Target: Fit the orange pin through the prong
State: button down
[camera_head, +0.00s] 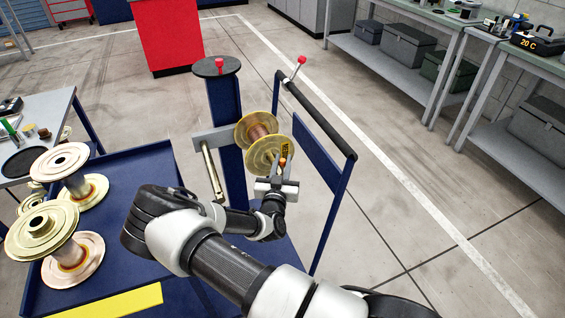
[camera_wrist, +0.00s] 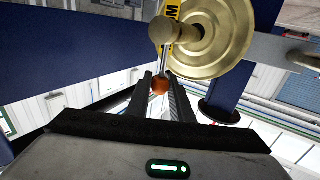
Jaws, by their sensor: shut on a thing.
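My gripper (camera_head: 279,176) is shut on the orange pin (camera_head: 283,162). In the wrist view the pin's orange ball head (camera_wrist: 160,86) sits between the fingertips (camera_wrist: 163,92), and its thin metal shank points toward the prong's outer end (camera_wrist: 162,30). The shank tip meets or overlaps the prong end in this view; I cannot tell whether it is in a hole. A brass-coloured spool (camera_head: 262,153) is on this prong, and it also shows in the wrist view (camera_wrist: 222,45). A yellow tag (camera_head: 287,147) hangs by the prong end.
A blue post (camera_head: 226,105) carries the prongs; an empty prong (camera_head: 213,172) is to the left. A blue frame with a black rail (camera_head: 322,118) stands close on the right. Several spools stand on the blue cart (camera_head: 135,160) at left. Open floor lies right.

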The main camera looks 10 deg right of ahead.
aim_at(282, 172)
jog(key=shift+f+b, duration=1.45)
jog(key=shift+f, duration=0.8)
jog(key=c, duration=1.5)
grip_release()
jog(key=p+v, duration=0.1)
jog(key=v, duration=1.6)
jog(key=shift+s, duration=0.2)
